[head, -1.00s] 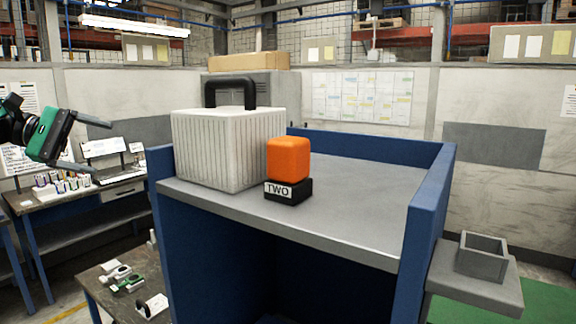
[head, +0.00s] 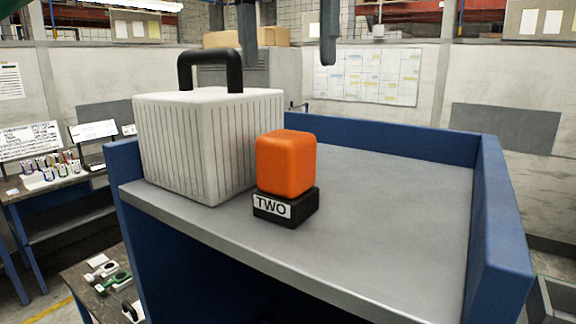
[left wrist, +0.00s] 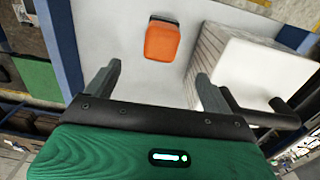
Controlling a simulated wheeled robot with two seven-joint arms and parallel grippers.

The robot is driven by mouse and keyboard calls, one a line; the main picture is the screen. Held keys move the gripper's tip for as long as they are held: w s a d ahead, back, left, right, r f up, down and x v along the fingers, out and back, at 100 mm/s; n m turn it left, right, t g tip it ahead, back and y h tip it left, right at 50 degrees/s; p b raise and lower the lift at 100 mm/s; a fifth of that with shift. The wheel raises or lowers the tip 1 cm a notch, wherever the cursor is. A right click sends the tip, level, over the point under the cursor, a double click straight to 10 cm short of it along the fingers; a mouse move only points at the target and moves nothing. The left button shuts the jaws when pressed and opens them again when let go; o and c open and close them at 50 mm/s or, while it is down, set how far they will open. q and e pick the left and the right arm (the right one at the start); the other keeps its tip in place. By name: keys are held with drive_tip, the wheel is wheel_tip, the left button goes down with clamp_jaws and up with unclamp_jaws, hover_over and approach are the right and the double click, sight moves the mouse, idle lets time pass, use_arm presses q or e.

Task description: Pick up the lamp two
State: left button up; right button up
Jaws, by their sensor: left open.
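Lamp two is an orange rounded block (head: 287,162) on a black base (head: 286,208) with a "TWO" label. It stands upright on the grey shelf top, close to the right front of the white ribbed box. In the left wrist view the orange lamp (left wrist: 161,42) lies beyond and between my fingers, apart from them. My left gripper (head: 288,50) shows at the top of the head view as two grey fingers, open and empty, above the lamp. It also shows in the left wrist view (left wrist: 158,85). My right gripper is not in view.
The white ribbed box (head: 190,145) with a black handle (head: 210,58) stands directly left of the lamp. A blue wall (head: 500,225) edges the shelf's right side and back. The grey shelf top (head: 400,215) right of the lamp is clear.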

sight(285, 133)
use_arm(q)
drive_tip(key=f+b, duration=0.2)
drive_tip(key=f, duration=0.2)
drive_tip(key=f+b, duration=0.2)
drive_tip(key=f, duration=0.2)
drive_tip(key=shift+d+f, duration=0.2)
drive_tip(key=shift+f, duration=0.05)
drive_tip(key=shift+d+f, duration=0.1)
drive_tip(key=shift+f, duration=0.55)
drive_tip(key=f, duration=0.3)
drive_tip(key=shift+a+f+p, duration=0.25)
drive_tip(key=shift+a+p, duration=0.05)
drive_tip(key=shift+a, duration=0.05)
drive_tip(key=shift+f, duration=0.35)
drive_tip(key=shift+s+d, duration=0.1)
drive_tip(key=c, duration=1.1)
drive_tip(key=shift+c, duration=0.6)
